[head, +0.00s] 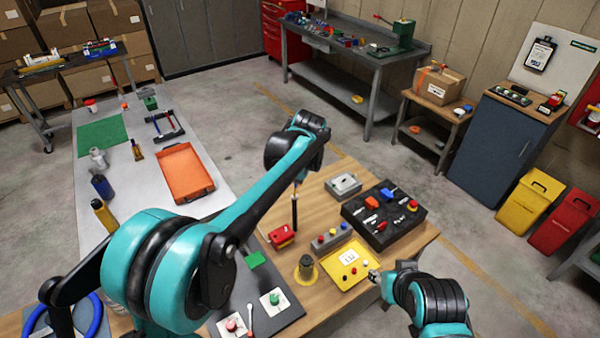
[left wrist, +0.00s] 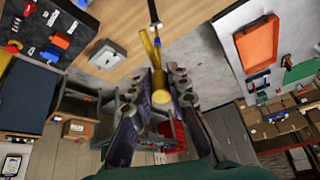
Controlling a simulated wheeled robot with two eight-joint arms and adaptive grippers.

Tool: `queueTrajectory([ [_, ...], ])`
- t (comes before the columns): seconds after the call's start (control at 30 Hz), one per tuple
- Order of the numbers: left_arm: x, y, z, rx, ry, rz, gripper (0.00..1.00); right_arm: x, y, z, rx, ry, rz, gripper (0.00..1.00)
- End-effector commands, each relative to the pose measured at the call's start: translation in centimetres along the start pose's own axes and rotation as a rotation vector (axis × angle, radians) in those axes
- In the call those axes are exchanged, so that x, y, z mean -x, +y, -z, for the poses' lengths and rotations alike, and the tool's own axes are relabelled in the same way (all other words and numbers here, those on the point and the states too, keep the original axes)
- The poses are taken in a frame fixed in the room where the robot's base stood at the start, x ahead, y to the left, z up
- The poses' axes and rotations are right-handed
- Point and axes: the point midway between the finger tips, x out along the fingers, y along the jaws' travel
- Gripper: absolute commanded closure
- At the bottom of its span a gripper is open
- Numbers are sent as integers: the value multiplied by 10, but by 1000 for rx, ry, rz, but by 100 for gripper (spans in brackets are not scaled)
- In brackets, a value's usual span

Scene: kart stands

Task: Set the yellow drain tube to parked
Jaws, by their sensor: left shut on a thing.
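The yellow drain tube (left wrist: 158,62) shows in the left wrist view between the two fingers of my left gripper (left wrist: 159,80), which is shut on it. The tube runs up the picture towards a dark rod (left wrist: 153,12) with a light band. In the head view my left arm hides the tube and most of the left gripper. A dark upright post (head: 294,212) stands just below that arm's wrist, beside a red box (head: 282,236). My right gripper (head: 374,276) is low at the right edge of the wooden table, beside the yellow tray; its fingers are too small to read.
An orange tray (head: 185,172) lies on the pale table to the left.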

Motion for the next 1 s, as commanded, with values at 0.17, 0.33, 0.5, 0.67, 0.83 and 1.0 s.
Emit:
queueTrajectory([
  [0.17, -1, 0, 6, 0, 5, 0, 100, 2, 0, 1, 0, 0, 0, 60],
  [0.33, -1, -1, 7, -1, 6, 1, 100, 2, 0, 1, 0, 0, 0, 60],
  [0.5, -1, -1, 7, -1, 6, 1, 100, 2, 0, 1, 0, 0, 0, 60],
  [0.67, -1, -1, 7, -1, 6, 1, 62, 2, 0, 1, 0, 0, 0, 60],
  [0.83, -1, 0, 6, -1, 4, 1, 62, 2, 0, 1, 0, 0, 0, 60],
  [1.0, 5, 0, 6, -1, 4, 1, 62, 2, 0, 1, 0, 0, 0, 60],
])
